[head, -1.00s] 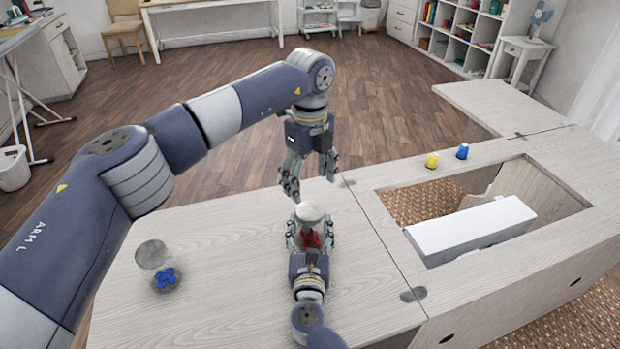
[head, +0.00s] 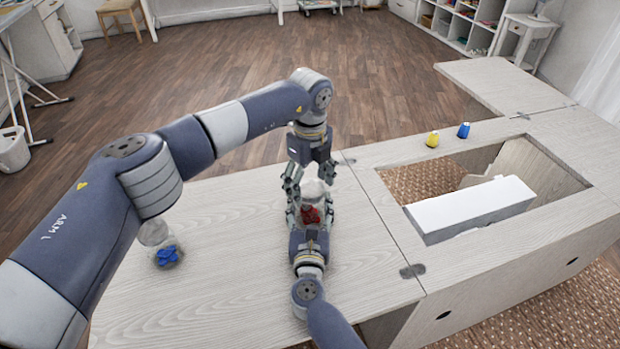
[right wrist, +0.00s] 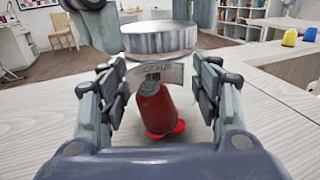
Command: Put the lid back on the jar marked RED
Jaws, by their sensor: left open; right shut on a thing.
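The clear jar (head: 311,213) with red contents stands on the pale table, between the fingers of my right gripper (head: 310,222), which is shut on it. In the right wrist view the jar's red contents (right wrist: 155,112) and a pale label (right wrist: 158,72) show; the lettering is hard to read. A round metal lid (right wrist: 160,38) is over the jar's mouth, seemingly resting on it; I cannot tell whether it is fully seated. My left gripper (head: 309,178) points down, open, its fingers around or just above the lid.
Another clear jar (head: 165,255) with blue contents stands at the left, partly behind my left arm. At the right are a yellow item (head: 432,139), a blue item (head: 463,130) and a table opening with a white box (head: 470,208).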

